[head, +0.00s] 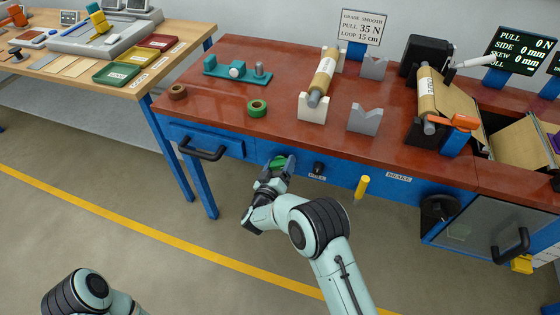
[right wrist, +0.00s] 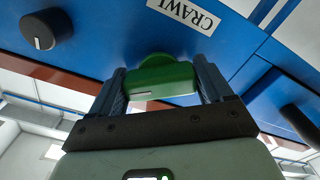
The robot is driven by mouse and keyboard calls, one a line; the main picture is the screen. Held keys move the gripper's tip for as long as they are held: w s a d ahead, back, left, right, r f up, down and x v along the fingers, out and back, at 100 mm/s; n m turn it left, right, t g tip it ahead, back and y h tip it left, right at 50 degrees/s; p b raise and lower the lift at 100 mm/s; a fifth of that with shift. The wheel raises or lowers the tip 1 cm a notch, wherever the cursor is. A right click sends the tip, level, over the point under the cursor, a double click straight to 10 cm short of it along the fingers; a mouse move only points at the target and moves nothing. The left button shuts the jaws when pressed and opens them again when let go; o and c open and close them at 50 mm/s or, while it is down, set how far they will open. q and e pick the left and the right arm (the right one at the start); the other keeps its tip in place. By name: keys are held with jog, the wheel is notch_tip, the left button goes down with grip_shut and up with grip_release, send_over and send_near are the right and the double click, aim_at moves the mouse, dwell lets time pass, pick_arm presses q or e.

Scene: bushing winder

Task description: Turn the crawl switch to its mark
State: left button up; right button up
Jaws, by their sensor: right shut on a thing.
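The crawl switch (right wrist: 165,78) is a green knob on the blue front panel, just by the white CRAWL label (right wrist: 183,14) in the right wrist view. My right gripper (right wrist: 160,88) is shut on it, with a dark finger on each side. A short pale line shows on the green part; the mark on the panel cannot be made out. In the head view my right gripper (head: 277,165) is at the table's front edge, and only a little of the green switch (head: 278,161) shows. My left gripper is out of view.
A black knob (right wrist: 47,30) with a white line is beside the switch; it also shows in the head view (head: 318,169). A yellow handle (head: 361,188) sticks out further right. A drawer handle (head: 201,149) is to the left. The floor in front is clear.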

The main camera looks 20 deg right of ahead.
jog(key=n+p, duration=0.3)
jog(key=n, duration=0.1)
jog(key=shift+r+n, duration=0.1)
jog(key=shift+n, duration=0.3)
jog(key=n+p, duration=0.2)
jog(key=n, duration=0.1)
jog(key=shift+n+p, duration=0.65)
jog(key=shift+n, duration=0.95)
jog(key=o, duration=1)
jog(key=shift+c, duration=0.2)
jog(key=shift+s, duration=0.1)
jog(key=v, duration=1.3)
jog(key=shift+b, duration=0.4)
jog(key=shift+s+a, duration=0.1)
